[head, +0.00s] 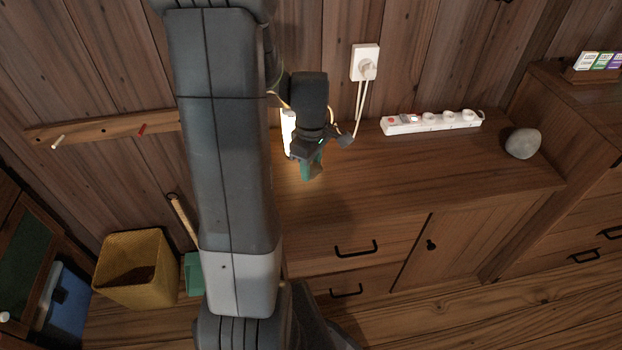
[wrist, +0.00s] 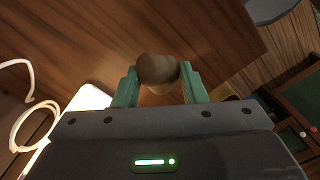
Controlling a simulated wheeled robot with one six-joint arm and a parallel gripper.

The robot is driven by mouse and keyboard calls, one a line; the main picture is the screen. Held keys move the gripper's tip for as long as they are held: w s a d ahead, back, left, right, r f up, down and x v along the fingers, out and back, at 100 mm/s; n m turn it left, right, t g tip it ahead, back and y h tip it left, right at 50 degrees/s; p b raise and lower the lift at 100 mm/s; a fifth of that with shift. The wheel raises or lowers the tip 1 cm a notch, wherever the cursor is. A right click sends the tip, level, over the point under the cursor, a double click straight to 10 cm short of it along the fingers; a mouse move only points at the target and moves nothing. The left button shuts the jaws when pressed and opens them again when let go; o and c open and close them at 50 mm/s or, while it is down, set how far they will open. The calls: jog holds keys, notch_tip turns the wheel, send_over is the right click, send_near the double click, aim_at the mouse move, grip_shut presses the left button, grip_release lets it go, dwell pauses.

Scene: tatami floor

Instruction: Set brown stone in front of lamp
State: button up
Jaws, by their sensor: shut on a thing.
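The brown stone (wrist: 157,68) is a small rounded lump between the two green fingers of my gripper (head: 312,172), which is shut on it. In the head view the stone is mostly hidden by the fingers. My gripper points down over the left part of the wooden cabinet top (head: 400,170). I cannot tell whether the stone touches the top. A bright white lit thing, apparently the lamp (head: 288,132), stands just behind and left of my gripper, largely hidden by my arm. It also shows in the wrist view (wrist: 88,100), partly covered by the gripper body.
A white power strip (head: 432,122) lies along the back of the top, and a grey stone (head: 522,143) sits at its right end. A white cord hangs from the wall outlet (head: 365,62). The middle top is clear. A yellow basket (head: 130,280) stands at lower left.

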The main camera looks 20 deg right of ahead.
jog(key=shift+f, duration=2.05)
jog(key=shift+f+b, duration=0.1)
jog(key=shift+b, duration=0.25)
jog(key=o, duration=1)
notch_tip(320, 180, up, 12)
jog(key=shift+r+p, duration=0.15)
jog(key=shift+p, duration=0.8)
